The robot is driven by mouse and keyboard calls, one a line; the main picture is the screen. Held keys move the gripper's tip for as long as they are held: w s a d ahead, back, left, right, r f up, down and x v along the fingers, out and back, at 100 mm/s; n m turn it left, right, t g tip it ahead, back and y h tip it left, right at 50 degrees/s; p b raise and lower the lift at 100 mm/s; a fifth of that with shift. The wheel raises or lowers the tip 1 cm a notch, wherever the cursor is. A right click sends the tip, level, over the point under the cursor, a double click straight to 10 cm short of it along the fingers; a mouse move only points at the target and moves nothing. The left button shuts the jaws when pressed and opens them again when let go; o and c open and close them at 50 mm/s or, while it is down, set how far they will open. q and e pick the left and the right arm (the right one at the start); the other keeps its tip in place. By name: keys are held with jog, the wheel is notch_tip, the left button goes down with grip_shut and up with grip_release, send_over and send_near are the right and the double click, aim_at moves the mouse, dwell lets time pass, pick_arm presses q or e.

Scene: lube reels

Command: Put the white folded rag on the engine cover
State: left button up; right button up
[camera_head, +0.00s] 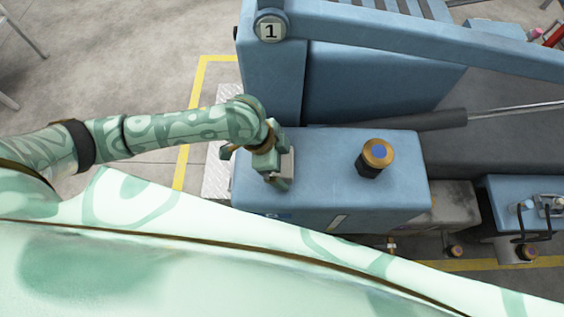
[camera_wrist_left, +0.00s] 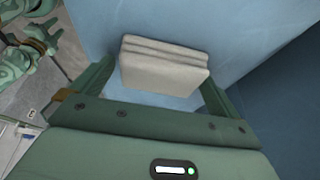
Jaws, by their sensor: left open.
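The white folded rag (camera_wrist_left: 163,68) shows in the left wrist view as a thick layered pad against the blue top of the engine cover (camera_wrist_left: 235,30). In the head view the rag (camera_head: 288,164) is partly hidden by my left gripper (camera_head: 267,166), near the left end of the blue engine cover (camera_head: 325,185). My left gripper (camera_wrist_left: 158,76) is open, with one finger on either side of the rag. The fingers are very close to its edges; I cannot tell whether they touch it. The rag looks flat on the cover. My right gripper is not in view.
A blue machine frame (camera_head: 275,85) marked 1 rises behind. A dark cylinder (camera_head: 435,120) with a rod lies to the right. The cover's top between rag and cap is clear.

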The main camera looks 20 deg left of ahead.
aim_at(288, 161)
pick_arm(q)
jog(key=c, duration=1)
jog(key=shift+r, duration=0.15)
jog(key=shift+r+p, duration=0.3)
notch_tip(288, 161, up, 2)
jog(key=shift+r+p, duration=0.2)
jog(key=shift+p, duration=0.4)
jog(key=s+a+r+p, duration=0.4)
jog(key=s+a+r, duration=0.4)
jog(key=s, duration=0.3)
jog(key=shift+v, duration=0.95)
